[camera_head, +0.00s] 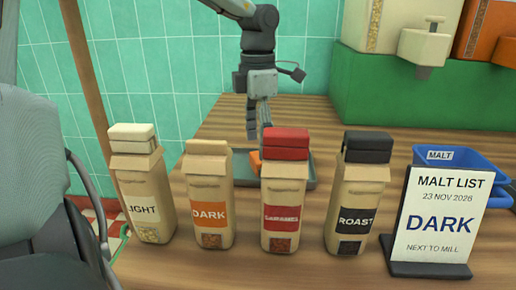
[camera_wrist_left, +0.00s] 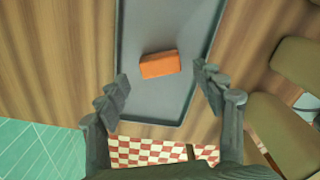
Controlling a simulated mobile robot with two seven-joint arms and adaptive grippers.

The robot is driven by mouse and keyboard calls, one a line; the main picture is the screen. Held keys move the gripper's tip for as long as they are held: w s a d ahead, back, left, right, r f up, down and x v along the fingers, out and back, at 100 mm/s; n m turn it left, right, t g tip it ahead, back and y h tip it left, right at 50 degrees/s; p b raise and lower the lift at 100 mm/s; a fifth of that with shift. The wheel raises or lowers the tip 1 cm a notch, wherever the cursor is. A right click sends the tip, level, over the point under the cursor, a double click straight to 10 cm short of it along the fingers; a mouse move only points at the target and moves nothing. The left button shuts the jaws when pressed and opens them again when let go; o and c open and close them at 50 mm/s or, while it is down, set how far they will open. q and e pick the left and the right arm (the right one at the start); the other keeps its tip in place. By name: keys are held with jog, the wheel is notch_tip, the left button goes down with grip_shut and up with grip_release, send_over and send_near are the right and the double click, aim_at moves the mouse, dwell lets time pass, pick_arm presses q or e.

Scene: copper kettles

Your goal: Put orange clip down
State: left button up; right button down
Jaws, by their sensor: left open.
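The orange clip (camera_wrist_left: 159,64) lies flat on the grey tray (camera_wrist_left: 186,20) in the left wrist view. In the head view an orange bit of it (camera_head: 255,161) shows on the tray (camera_head: 245,181), partly hidden behind the red-clipped CARAMEL bag (camera_head: 283,205). My left gripper (camera_wrist_left: 163,92) is open and empty, with its fingers apart on either side below the clip in the picture. In the head view the left gripper (camera_head: 258,130) points down over the tray. The DARK bag (camera_head: 209,190) has no coloured clip on top. My right gripper is not in view.
The LIGHT bag (camera_head: 142,195) with a cream clip and the ROAST bag (camera_head: 355,200) with a black clip stand in the front row. A malt list sign (camera_head: 438,222) reads DARK. Behind it is a blue MALT bin (camera_head: 465,160). Bare wood lies left of the tray.

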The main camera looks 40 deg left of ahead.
pick_arm(q)
notch_tip(320, 180, up, 9)
jog(key=shift+r, duration=0.2)
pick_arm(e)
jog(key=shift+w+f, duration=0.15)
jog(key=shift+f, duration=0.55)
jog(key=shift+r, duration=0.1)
